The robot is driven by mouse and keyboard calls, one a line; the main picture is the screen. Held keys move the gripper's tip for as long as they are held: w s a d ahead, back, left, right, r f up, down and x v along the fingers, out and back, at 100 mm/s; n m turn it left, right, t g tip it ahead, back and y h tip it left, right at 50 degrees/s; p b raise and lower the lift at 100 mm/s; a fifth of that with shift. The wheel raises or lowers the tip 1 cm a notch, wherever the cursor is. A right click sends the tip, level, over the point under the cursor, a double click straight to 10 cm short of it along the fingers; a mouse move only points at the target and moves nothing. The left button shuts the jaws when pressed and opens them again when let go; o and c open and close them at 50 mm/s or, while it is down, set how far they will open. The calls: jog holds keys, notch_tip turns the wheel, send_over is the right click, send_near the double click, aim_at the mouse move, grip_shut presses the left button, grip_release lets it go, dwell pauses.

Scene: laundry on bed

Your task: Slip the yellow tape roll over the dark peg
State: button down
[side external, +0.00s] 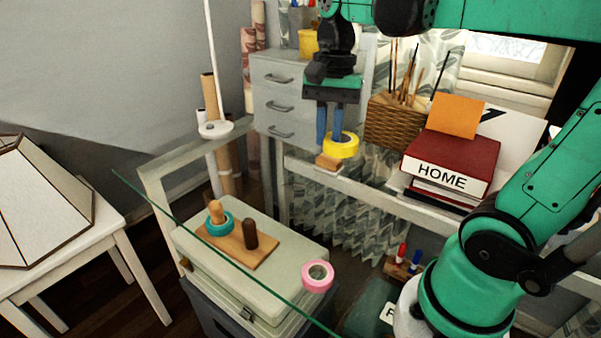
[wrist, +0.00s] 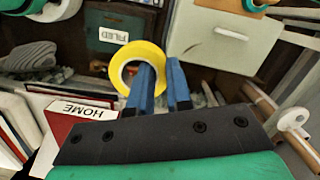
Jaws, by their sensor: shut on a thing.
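The yellow tape roll (side external: 345,151) hangs at the tips of my gripper's blue fingers (side external: 329,137), in the air behind and right of the peg board. In the wrist view the yellow tape roll (wrist: 152,53) shows as a ring, and my gripper (wrist: 161,72) is shut on its right side. One finger overlaps the ring's opening; the other is outside it. The dark peg (side external: 251,234) stands upright and bare on a wooden board (side external: 236,249), right of a light peg (side external: 216,211) with a teal roll (side external: 220,226) around its base. I cannot make out the dark peg in the wrist view.
The board lies on a pale green case (side external: 190,238). A pink tape roll (side external: 317,276) is at the case's right front corner. A red book (side external: 452,153) and a wicker basket (side external: 394,123) stand right of my gripper. Grey drawers (side external: 281,105) stand behind it.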

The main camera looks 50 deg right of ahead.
jog(key=w+a+f, duration=0.6)
jog(key=w+a, duration=0.4)
jog(key=a, duration=0.1)
jog(key=shift+f, duration=0.4)
jog(key=shift+f, duration=0.15)
jog(key=shift+f, duration=3.4)
jog(key=c, duration=0.7)
grip_release()
jog(key=r, duration=0.6)
jog(key=shift+w+d+r, duration=0.25)
jog(key=shift+w+r, duration=0.05)
jog(key=shift+w, duration=0.1)
